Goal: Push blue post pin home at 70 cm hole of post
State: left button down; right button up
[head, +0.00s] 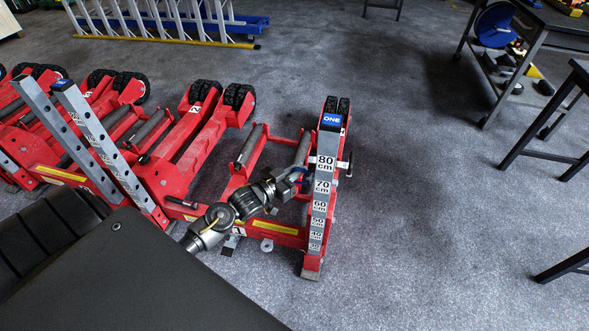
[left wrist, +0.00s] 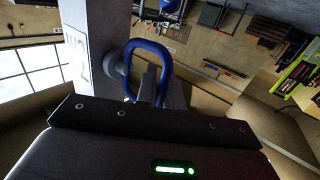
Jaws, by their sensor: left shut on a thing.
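The grey post (head: 319,205) stands on the red jack at centre right, with white height labels down its face and a blue "ONE" label at its top. My left gripper (head: 299,181) is at the post's left side, close to the 70 cm and 80 cm labels. It is shut on the blue post pin (left wrist: 164,52), a blue loop handle in the left wrist view. A short grey stub (left wrist: 115,64) joins the loop to the post's side, so the pin meets the post. How deep it sits is hidden. My right gripper is not in view.
More red jacks (head: 185,150) with grey posts stand close together on the left. A ladder (head: 165,22) lies at the back. A dark trolley (head: 510,75) and black stands are at the right. The grey floor (head: 430,230) right of the post is clear.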

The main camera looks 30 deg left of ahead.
pick_arm(q)
jog(key=shift+w+d+r, duration=0.1)
jog(key=shift+w+d, duration=0.05)
jog(key=shift+d, duration=0.2)
jog(key=c, duration=1.4)
grip_release()
jog(key=shift+c, duration=0.2)
jog(key=v, duration=1.1)
